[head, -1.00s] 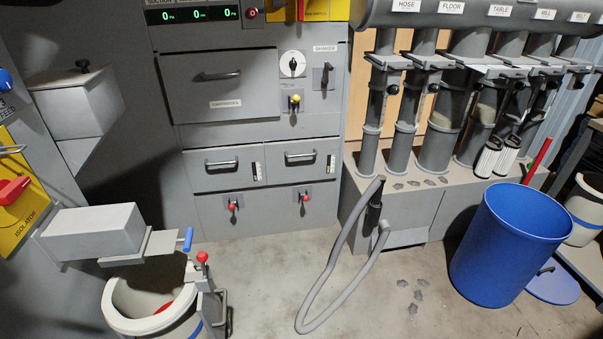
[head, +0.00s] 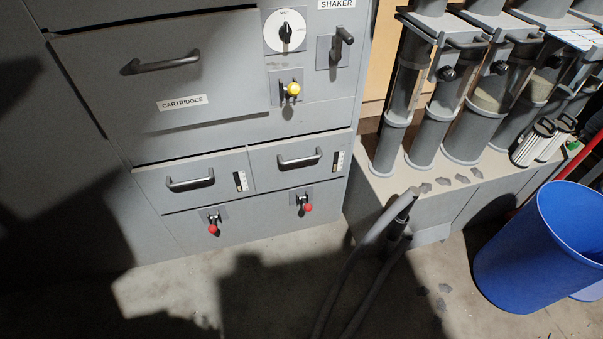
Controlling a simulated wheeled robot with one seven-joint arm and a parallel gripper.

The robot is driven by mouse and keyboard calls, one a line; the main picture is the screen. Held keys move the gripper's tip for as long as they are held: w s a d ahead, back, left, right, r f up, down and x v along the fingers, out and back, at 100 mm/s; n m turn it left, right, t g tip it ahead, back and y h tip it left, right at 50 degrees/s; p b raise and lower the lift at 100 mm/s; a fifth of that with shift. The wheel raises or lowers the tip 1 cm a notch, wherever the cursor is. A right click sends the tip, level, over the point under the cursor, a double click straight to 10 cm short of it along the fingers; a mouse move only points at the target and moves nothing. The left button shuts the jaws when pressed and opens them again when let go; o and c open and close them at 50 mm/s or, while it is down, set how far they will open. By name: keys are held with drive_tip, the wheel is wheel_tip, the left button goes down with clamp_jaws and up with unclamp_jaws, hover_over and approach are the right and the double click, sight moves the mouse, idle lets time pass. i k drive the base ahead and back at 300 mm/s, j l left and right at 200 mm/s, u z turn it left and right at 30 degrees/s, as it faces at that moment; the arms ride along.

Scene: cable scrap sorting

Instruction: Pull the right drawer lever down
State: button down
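The right drawer lever (head: 306,205) is a short dark lever with a red knob, on a small plate below the right drawer (head: 300,162). Its knob hangs low, slightly right of its pivot. A matching left lever (head: 213,226) with a red knob sits below the left drawer (head: 190,184). Both drawers look shut in the grey cabinet front. My gripper is not in view, and nothing touches either lever.
A large cartridges drawer (head: 165,85), a black dial (head: 286,32) and a yellow knob (head: 292,89) are above. A grey hose (head: 370,243) stands on the floor at right, near a blue bin (head: 545,245). Dark shadows cover much of the floor.

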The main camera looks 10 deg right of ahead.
sight(308, 207)
drive_tip(key=i, duration=1.15)
drive_tip(key=z, duration=0.45)
